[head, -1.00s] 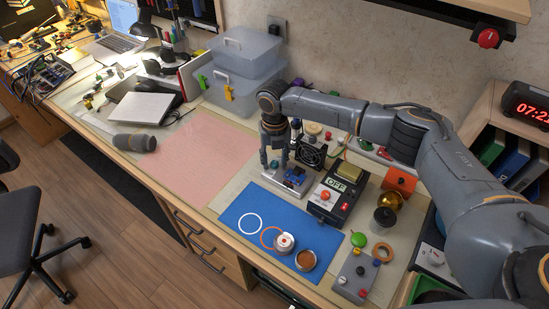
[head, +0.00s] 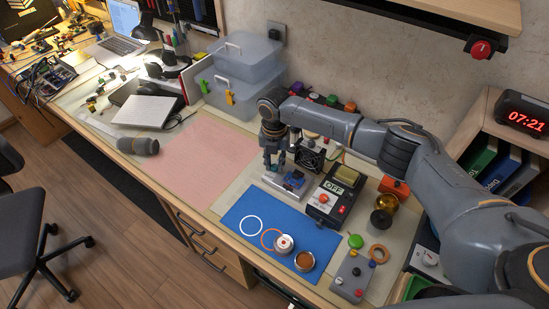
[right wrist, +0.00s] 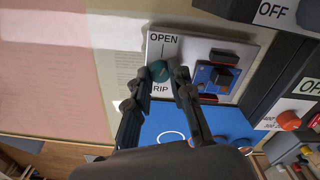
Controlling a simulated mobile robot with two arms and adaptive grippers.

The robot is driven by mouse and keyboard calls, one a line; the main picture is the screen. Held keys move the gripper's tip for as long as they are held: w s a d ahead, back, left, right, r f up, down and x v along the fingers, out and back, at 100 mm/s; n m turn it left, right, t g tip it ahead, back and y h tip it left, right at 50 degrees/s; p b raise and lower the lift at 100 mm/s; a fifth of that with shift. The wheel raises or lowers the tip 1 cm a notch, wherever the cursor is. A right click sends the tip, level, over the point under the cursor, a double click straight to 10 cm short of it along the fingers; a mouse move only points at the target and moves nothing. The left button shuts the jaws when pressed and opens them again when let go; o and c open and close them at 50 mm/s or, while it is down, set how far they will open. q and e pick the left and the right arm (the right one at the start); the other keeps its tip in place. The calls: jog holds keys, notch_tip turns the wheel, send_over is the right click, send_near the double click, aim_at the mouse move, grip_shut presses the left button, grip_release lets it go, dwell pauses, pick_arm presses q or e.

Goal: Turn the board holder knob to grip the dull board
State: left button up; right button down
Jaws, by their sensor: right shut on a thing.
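The board holder (right wrist: 248,57) is a pale plate marked OPEN and, partly covered, "RIP". It also shows in the head view (head: 272,180) at the back edge of the blue mat. Its round teal knob (right wrist: 160,70) sits between the fingertips of my right gripper (right wrist: 162,76). My right gripper, also in the head view (head: 274,166), points down and is shut on the knob. The blue board (right wrist: 205,77) with a dark chip lies in the holder just right of the knob; it also shows in the head view (head: 294,180). My left gripper is not in view.
A black station (head: 328,200) reading OFF stands close to the right of the holder. A small fan (head: 310,158) is behind it. Round tins (head: 284,245) sit on the blue mat (head: 240,212). The pink mat (head: 205,160) to the left is clear.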

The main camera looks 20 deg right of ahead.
jog(key=m+p, duration=0.2)
jog(key=m, duration=0.1)
jog(key=shift+r+m, duration=0.15)
jog(key=shift+m, duration=0.25)
jog(key=m+p, duration=0.2)
jog(key=m, duration=0.1)
jog(key=shift+m, duration=0.3)
jog(key=m+p, duration=0.2)
jog(key=m, duration=0.1)
jog(key=shift+m, duration=0.4)
jog(key=m+p, duration=0.2)
jog(key=m, duration=0.2)
jog(key=m+p, duration=0.1)
jog(key=m, duration=0.3)
jog(key=shift+p, duration=0.35)
jog(key=m+p, duration=0.1)
jog(key=m, duration=0.3)
jog(key=shift+m, duration=0.3)
jog(key=m+p, duration=0.1)
jog(key=m, duration=0.3)
jog(key=shift+p, duration=0.35)
jog(key=shift+m+p, duration=0.3)
jog(key=shift+m, duration=1.5)
jog(key=shift+w, duration=0.1)
